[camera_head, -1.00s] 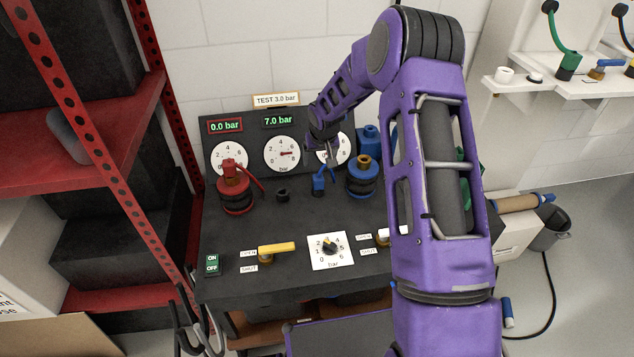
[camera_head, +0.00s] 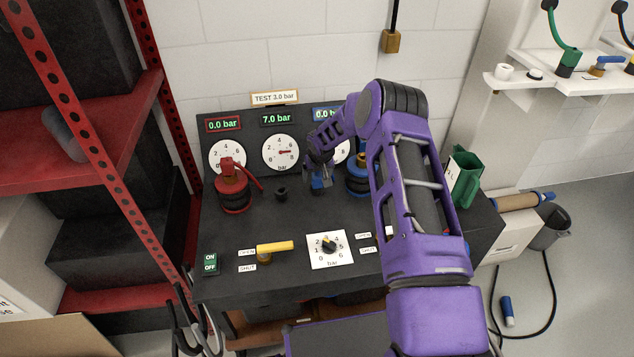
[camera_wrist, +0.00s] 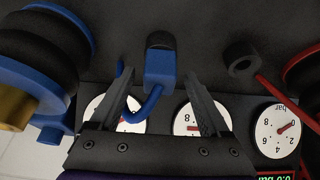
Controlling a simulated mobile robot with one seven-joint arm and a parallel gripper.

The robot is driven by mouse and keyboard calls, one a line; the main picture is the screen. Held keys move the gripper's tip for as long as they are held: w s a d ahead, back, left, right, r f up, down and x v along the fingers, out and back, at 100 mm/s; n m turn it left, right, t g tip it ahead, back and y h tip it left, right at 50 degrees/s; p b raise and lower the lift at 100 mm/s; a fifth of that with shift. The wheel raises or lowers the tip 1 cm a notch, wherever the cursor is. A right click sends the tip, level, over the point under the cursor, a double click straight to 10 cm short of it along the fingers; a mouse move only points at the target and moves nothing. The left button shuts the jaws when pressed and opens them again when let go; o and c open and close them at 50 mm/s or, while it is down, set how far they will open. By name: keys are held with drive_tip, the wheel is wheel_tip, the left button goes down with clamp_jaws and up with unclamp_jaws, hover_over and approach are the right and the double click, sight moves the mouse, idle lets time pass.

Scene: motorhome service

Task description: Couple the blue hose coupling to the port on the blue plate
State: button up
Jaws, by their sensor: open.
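The blue hose coupling (camera_wrist: 160,68) stands in a black holder on the dark bench, with its short blue hose curling off to one side. In the head view the coupling (camera_head: 319,182) is partly covered by my gripper (camera_head: 318,170). In the wrist view my gripper (camera_wrist: 161,76) is open, with one finger on each side of the coupling and visible gaps between. The blue plate (camera_wrist: 45,85) tops the blue-and-black unit at the left of the wrist view, with a brass port (camera_wrist: 15,106) on it. In the head view my arm partly covers this unit (camera_head: 356,182).
A red coupling (camera_head: 230,166) sits on the red unit (camera_head: 235,192) at left. An empty black holder (camera_head: 281,193) stands between. Gauges (camera_head: 281,153) line the back panel. A yellow lever (camera_head: 276,246) and a dial (camera_head: 328,248) are at the bench front.

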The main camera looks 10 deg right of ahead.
sight(317, 175)
drive_tip(key=shift+f, duration=0.1)
clamp_jaws()
drive_tip(key=shift+w, duration=0.1)
idle(0.3)
wheel_tip(317, 175, up, 10)
drive_tip(key=shift+p, duration=0.4)
idle(0.3)
